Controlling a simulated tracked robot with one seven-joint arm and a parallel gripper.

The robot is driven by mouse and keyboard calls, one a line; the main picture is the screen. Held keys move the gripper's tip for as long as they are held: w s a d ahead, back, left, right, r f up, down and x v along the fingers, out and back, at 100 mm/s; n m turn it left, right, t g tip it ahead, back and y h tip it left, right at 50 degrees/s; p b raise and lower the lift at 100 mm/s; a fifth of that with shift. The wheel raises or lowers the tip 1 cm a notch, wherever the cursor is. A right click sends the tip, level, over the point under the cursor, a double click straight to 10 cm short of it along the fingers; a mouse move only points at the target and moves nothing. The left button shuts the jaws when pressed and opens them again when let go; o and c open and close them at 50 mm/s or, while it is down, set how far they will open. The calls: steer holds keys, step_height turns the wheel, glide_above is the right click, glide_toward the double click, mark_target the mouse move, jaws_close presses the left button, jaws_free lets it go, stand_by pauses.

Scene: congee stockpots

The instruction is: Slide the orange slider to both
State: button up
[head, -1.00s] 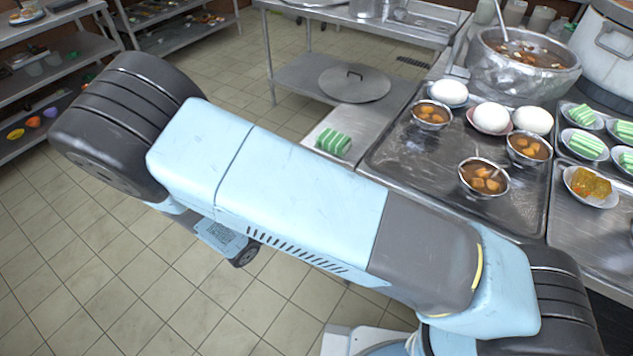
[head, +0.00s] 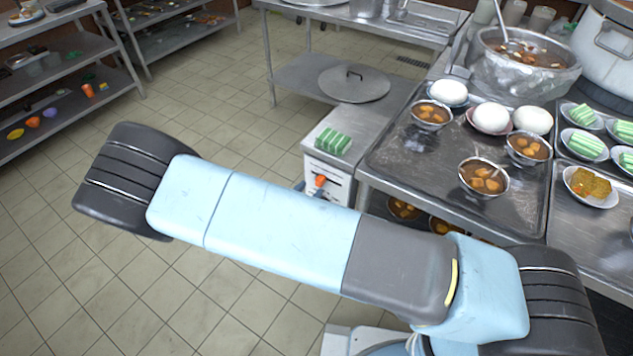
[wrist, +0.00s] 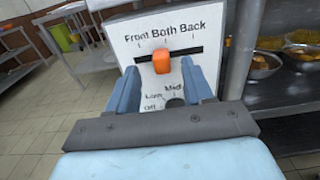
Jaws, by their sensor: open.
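The orange slider (wrist: 161,61) sits in a dark horizontal slot on a white panel (wrist: 130,40) in the wrist view. It stands near the slot's middle, under the "Both" label and slightly to its left; "Front" is to the left and "Back" to the right. My gripper (wrist: 160,75) is open, its two blue fingers on either side of the slider, with gaps showing; I cannot tell whether they reach its depth. In the head view the slider (head: 320,181) shows on the front of a steel unit (head: 345,160), and my arm hides most of the gripper.
A dark knob (wrist: 175,102) with Off, Low and Mid marks lies below the slot. A steel counter with trays of bowls (head: 400,150) stands right of the unit. Open tiled floor (head: 60,250) is at left.

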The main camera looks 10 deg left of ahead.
mark_target(317, 181)
steer(key=shift+x, duration=2.6)
jaws_close()
